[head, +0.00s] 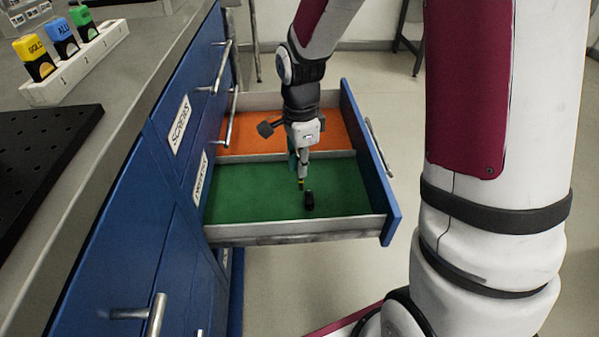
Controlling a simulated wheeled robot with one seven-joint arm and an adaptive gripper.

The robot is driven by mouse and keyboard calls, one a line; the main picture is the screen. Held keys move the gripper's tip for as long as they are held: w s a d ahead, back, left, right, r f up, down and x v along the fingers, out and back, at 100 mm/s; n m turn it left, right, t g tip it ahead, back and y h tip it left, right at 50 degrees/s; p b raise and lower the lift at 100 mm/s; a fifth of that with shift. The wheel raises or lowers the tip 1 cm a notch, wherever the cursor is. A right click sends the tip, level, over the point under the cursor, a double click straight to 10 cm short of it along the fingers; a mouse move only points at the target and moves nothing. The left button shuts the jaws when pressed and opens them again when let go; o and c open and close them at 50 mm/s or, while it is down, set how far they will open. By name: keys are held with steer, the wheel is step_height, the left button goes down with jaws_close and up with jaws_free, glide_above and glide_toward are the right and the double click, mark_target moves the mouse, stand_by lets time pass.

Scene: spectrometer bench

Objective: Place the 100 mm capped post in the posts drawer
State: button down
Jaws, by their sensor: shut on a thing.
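The posts drawer (300,231) is pulled open from the blue cabinet, with a green-lined front compartment and an orange-lined rear compartment split by a divider. My gripper (301,176) points down over the green compartment. It is shut on a small, slim thing (301,185) with a yellowish band and dark end, apparently the capped post, mostly hidden by the fingers. A short black object (309,201) shows on the green liner just below and right of it. I cannot tell whether they touch or whether the held thing rests on the liner.
The blue cabinet (170,200) with labelled drawers and metal handles stands at left. On its top are a white rack (80,68) with yellow, blue and green capped items and a black perforated plate (40,150). Drawer walls surround my gripper. Most of the green liner is bare.

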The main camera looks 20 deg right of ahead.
steer(key=shift+f, duration=0.8)
steer(key=shift+f+b, duration=0.2)
steer(key=shift+b, duration=0.1)
steer(key=c, duration=1.6)
jaws_free()
steer(key=shift+r, duration=0.1)
